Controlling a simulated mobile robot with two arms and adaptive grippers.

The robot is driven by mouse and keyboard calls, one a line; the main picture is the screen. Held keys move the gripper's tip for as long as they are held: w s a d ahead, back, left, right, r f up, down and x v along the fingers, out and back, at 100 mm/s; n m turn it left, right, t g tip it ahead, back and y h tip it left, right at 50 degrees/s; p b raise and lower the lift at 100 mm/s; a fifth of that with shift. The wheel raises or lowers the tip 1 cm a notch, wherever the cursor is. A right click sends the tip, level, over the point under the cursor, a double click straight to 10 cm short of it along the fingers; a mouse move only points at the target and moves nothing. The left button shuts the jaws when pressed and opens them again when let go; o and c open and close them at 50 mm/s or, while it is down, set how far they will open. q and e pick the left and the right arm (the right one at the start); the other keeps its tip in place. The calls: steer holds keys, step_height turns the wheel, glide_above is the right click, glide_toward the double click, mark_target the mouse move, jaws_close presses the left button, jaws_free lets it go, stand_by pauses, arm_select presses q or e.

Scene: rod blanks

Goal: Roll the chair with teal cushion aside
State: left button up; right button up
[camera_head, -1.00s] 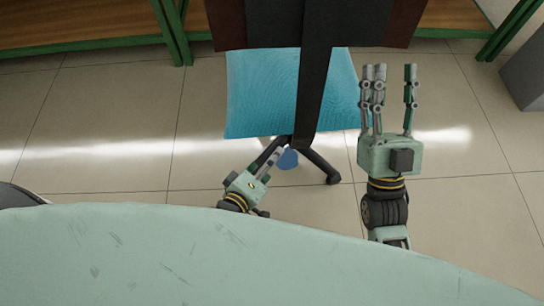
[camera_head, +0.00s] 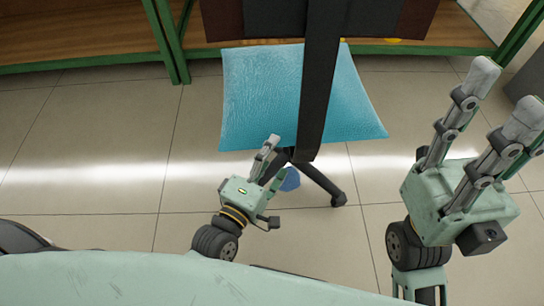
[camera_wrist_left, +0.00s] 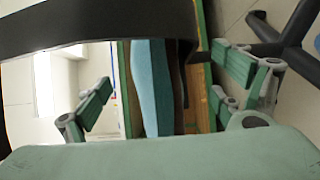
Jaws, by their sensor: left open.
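The chair has a teal cushion (camera_head: 262,95), a black back post (camera_head: 320,80) and a dark base leg (camera_head: 322,183). The cushion also shows edge-on in the left wrist view (camera_wrist_left: 146,85), under a black bar (camera_wrist_left: 100,22). My left gripper (camera_head: 274,160) is open, low by the near edge of the cushion, beside the post. In the left wrist view its fingers (camera_wrist_left: 160,85) stand apart with the cushion in the gap behind; I cannot tell whether they touch the chair. My right gripper (camera_head: 502,95) is open and empty, right of the chair.
A green-framed wooden shelf (camera_head: 100,45) stands behind the chair. A grey box (camera_head: 527,95) is at the right edge. Tiled floor (camera_head: 110,150) is clear to the left.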

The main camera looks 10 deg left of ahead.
arm_select(q)
steer(key=b+x, duration=0.2)
steer(key=x, duration=0.5)
steer(key=shift+w+d, duration=0.1)
steer(key=shift+w, duration=0.15)
